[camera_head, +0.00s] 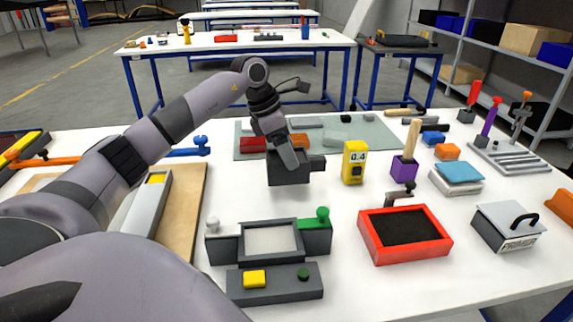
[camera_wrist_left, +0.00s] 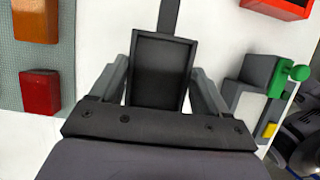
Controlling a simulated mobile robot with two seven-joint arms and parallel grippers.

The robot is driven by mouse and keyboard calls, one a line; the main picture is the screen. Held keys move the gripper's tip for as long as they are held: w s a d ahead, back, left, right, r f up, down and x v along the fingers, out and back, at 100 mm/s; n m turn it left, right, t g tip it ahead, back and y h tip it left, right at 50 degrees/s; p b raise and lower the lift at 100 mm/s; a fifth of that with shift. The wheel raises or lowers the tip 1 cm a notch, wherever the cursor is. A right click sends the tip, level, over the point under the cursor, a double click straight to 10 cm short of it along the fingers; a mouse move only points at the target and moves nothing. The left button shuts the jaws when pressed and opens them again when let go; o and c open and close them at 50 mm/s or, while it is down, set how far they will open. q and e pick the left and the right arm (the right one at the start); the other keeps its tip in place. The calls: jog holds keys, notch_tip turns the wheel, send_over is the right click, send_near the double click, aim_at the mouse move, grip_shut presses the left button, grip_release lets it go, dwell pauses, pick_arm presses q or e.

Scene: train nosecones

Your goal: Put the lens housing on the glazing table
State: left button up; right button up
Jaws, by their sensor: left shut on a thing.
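The lens housing, a dark grey open box (camera_head: 290,172) with a stub on one side, is in my left gripper (camera_head: 287,155), in the middle of the bench near the front edge of the grey-green mat. In the left wrist view the housing (camera_wrist_left: 160,72) sits between the two fingers of my left gripper (camera_wrist_left: 160,88). What looks like the glazing table, a grey fixture with a pale panel (camera_head: 270,240) and green and white knobs, stands nearer the front. Part of it shows at the right of the wrist view (camera_wrist_left: 253,85). My right gripper is not in view.
A yellow gauge (camera_head: 354,162) stands right of the housing. A red tray (camera_head: 403,234), a purple holder (camera_head: 403,170) and a grey box with a black handle (camera_head: 507,227) stand farther right. A grey control panel (camera_head: 275,292) lies in front of the fixture. White bench between housing and fixture is clear.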

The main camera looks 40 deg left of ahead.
pick_arm(q)
jog(key=shift+f, duration=2.1)
jog(key=shift+f, duration=0.2)
jog(key=o, duration=1.6)
jog(key=shift+r, duration=0.1)
jog(key=v, duration=1.2)
jog(key=shift+r, duration=0.1)
